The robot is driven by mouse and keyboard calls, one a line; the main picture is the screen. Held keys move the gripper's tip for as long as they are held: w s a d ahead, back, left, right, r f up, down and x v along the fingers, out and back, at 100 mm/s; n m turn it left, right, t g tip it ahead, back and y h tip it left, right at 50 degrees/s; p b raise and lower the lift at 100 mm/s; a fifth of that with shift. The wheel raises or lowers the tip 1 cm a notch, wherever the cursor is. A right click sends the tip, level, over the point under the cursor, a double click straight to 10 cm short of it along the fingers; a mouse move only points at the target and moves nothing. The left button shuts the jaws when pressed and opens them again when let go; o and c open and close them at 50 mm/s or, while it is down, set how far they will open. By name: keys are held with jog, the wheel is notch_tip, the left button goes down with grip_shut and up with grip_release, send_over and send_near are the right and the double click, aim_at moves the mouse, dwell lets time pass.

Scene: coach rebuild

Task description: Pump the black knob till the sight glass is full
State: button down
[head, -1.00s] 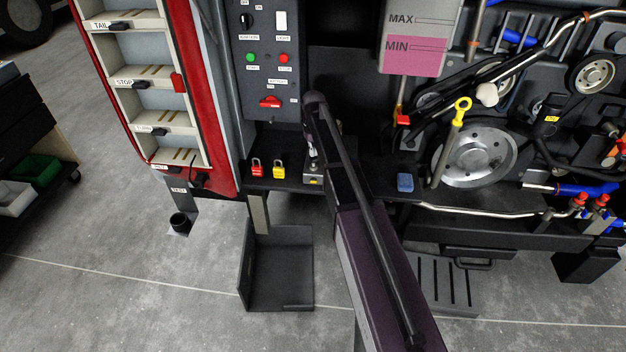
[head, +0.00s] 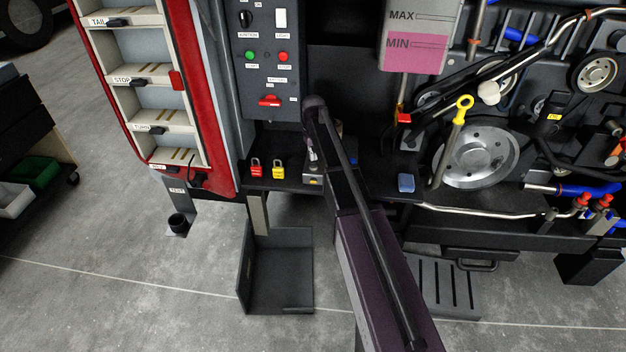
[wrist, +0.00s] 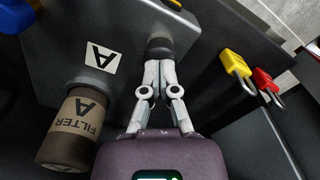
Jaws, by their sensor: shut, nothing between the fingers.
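In the wrist view a dark rounded knob (wrist: 160,47) stands on a grey block just beyond my fingertips. My gripper (wrist: 157,68) is shut and empty, with its fingertips at or very near the knob; I cannot tell whether they touch it. No sight glass can be clearly identified. A tank (head: 417,50) marked MAX and MIN holds pink fluid up to about the MIN line.
A brown filter marked A (wrist: 72,130) stands left of my gripper. A yellow padlock (wrist: 236,68) and a red padlock (wrist: 265,82) are to the right. A switch panel (head: 268,85) rises behind the shelf. A blue block (head: 406,183) lies right of my arm.

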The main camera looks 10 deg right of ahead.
jog(key=shift+f, duration=0.25)
jog(key=shift+r, duration=0.1)
jog(key=shift+r+p, duration=2.05)
jog(key=shift+r, duration=0.05)
jog(key=shift+f+b, duration=2.25)
jog(key=shift+r, duration=0.15)
jog(key=shift+r+p, duration=2.1)
jog(key=shift+p, duration=0.15)
jog(key=shift+r+p, duration=3)
